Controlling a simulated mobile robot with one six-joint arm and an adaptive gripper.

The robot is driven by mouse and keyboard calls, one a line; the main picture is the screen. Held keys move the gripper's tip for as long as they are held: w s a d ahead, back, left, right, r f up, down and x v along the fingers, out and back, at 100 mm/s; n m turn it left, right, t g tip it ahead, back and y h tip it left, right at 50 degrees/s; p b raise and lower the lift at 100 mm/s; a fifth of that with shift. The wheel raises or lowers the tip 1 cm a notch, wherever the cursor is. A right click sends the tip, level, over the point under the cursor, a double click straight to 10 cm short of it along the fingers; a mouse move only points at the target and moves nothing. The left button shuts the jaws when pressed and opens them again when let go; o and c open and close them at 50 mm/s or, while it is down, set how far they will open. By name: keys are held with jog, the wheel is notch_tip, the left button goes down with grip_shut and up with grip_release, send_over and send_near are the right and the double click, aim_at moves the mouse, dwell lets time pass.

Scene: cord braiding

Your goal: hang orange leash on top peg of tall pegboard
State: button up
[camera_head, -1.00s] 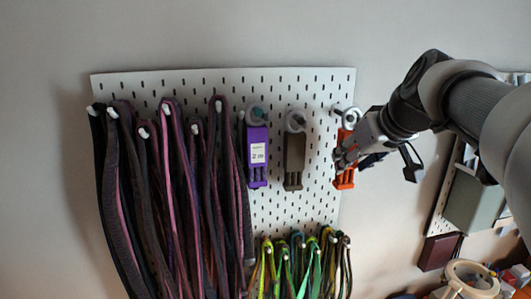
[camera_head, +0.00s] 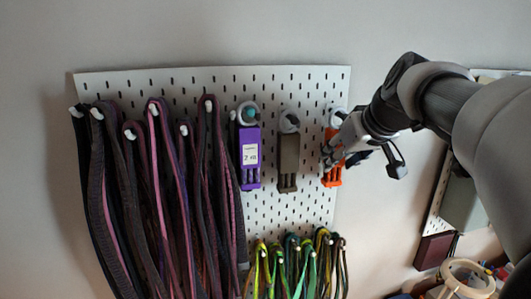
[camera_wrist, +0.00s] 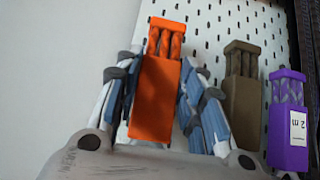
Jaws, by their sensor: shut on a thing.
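The orange leash (camera_head: 332,171) is an orange block with slots at its lower end, upright at the right side of the tall white pegboard (camera_head: 250,84). A grey ring (camera_head: 338,115) shows at its top by a peg; I cannot tell if the ring is around the peg. My gripper (camera_head: 338,148) reaches in from the right and covers the leash's middle. In the wrist view the blue finger pads of my gripper (camera_wrist: 155,100) close on both sides of the orange leash (camera_wrist: 156,98). The ring is hidden there.
A brown leash (camera_head: 288,162) and a purple leash (camera_head: 249,158) hang by rings to the left. Several dark and pink straps (camera_head: 160,190) hang further left. Green and yellow cords (camera_head: 290,262) hang below. Bare wall lies above the board.

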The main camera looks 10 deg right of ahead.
jog(key=o, duration=1.2)
jog(key=shift+r, duration=0.1)
jog(key=v, duration=0.7)
jog(key=s+a+f+m+y+b, duration=0.1)
jog(key=a+f+y, duration=0.15)
jog(key=a, duration=0.55)
jog(key=s+a+f+g+h+b, duration=0.1)
jog(key=s+f+b, duration=0.6)
jog(key=f, duration=0.8)
jog(key=s+a+f+g+h+b, duration=0.1)
jog(key=s+f+b, duration=0.6)
jog(key=f, duration=0.8)
jog(key=s+a+f+g+h+b, duration=0.1)
jog(key=s+a+f+g+b, duration=0.1)
jog(key=s+f+b, duration=0.6)
jog(key=shift+s+a+f+n, duration=0.15)
jog(key=shift+a+f, duration=0.1)
jog(key=shift+f, duration=1)
jog(key=shift+s+a+f+n, duration=0.15)
jog(key=shift+a+f, duration=0.1)
jog(key=shift+f, duration=1.05)
jog(key=shift+s+a+f, duration=0.15)
jog(key=shift+a+f, duration=0.1)
jog(key=shift+f, duration=1)
